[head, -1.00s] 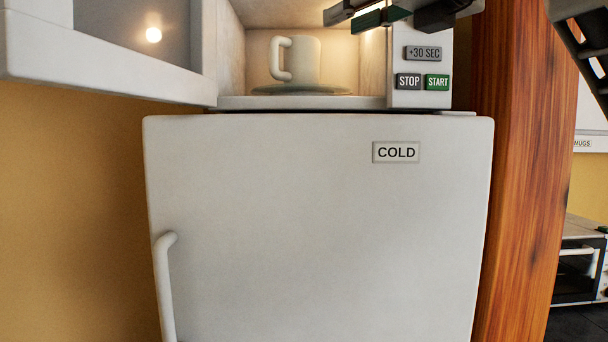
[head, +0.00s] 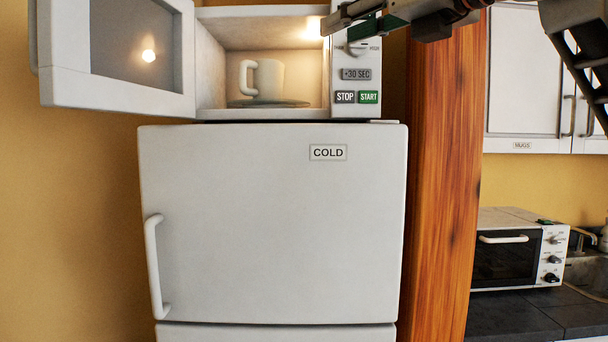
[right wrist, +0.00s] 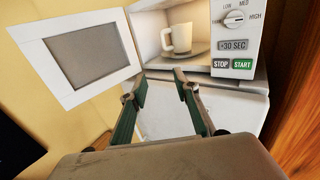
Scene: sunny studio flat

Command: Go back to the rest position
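My right gripper (head: 336,26) is at the top of the head view, in front of the microwave's control panel in the picture. In the right wrist view its two green-sided fingers (right wrist: 160,92) stand apart with nothing between them. A cream mug (head: 268,78) stands upright on the round plate inside the lit, open microwave (head: 356,112). The mug also shows in the right wrist view (right wrist: 181,38), beyond the fingertips and apart from them. My left gripper is in neither view.
The microwave door (head: 118,97) hangs open to the left. The microwave stands above a white fridge (head: 270,220) marked COLD, which is shut. A wooden post (head: 440,190) rises right of the fridge. Farther right are a toaster oven (head: 508,262) on a dark counter and a MUGS cupboard (head: 522,80).

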